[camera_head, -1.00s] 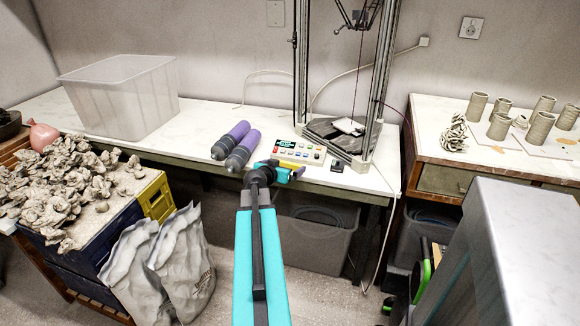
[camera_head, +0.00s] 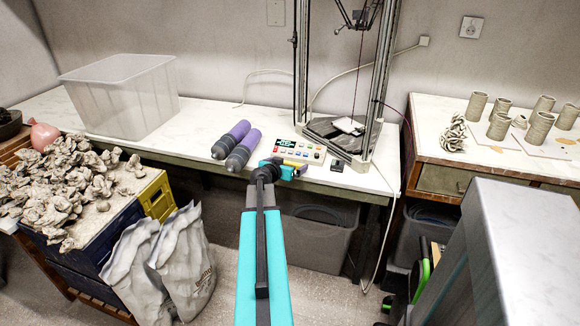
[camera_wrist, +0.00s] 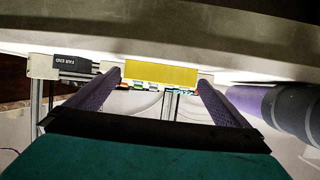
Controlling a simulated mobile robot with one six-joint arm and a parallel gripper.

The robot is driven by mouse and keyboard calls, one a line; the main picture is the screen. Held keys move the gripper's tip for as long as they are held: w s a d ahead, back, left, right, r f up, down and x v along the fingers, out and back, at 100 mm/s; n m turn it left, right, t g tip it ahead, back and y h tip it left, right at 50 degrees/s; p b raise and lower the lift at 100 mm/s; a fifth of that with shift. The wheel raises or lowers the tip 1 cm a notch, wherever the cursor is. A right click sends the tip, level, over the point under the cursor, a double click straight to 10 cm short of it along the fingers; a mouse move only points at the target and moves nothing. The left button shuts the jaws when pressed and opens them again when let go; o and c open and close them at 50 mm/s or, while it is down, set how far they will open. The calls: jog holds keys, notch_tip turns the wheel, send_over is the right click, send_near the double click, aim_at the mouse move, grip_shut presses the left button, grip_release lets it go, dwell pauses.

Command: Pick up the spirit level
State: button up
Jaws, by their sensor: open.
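The spirit level is a yellow bar (camera_wrist: 162,73); in the wrist view it lies ahead, between the tips of my open gripper (camera_wrist: 158,80). A gap shows on each side of it, and I cannot tell how far ahead it is. In the head view my gripper (camera_head: 294,170) is at the front edge of the white bench, and only a bit of yellow (camera_head: 292,162) shows behind it. The rest of the level is hidden there by my gripper.
A control panel with coloured buttons (camera_head: 300,149) is just behind my gripper. Two purple-and-grey cylinders (camera_head: 241,151) lie to its left. A small black block (camera_head: 337,166) sits to the right, before the delta printer's frame (camera_head: 384,80). A clear bin (camera_head: 122,98) stands far left.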

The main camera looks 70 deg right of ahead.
jog(key=shift+c, duration=0.3)
jog(key=c, duration=0.9)
jog(key=shift+r, duration=0.1)
jog(key=shift+r, duration=1.65)
jog(key=a, duration=0.3)
jog(key=a+r, duration=0.1)
jog(key=a, duration=0.3)
jog(key=w+a, duration=0.1)
jog(key=a, duration=0.3)
jog(key=shift+r, duration=0.2)
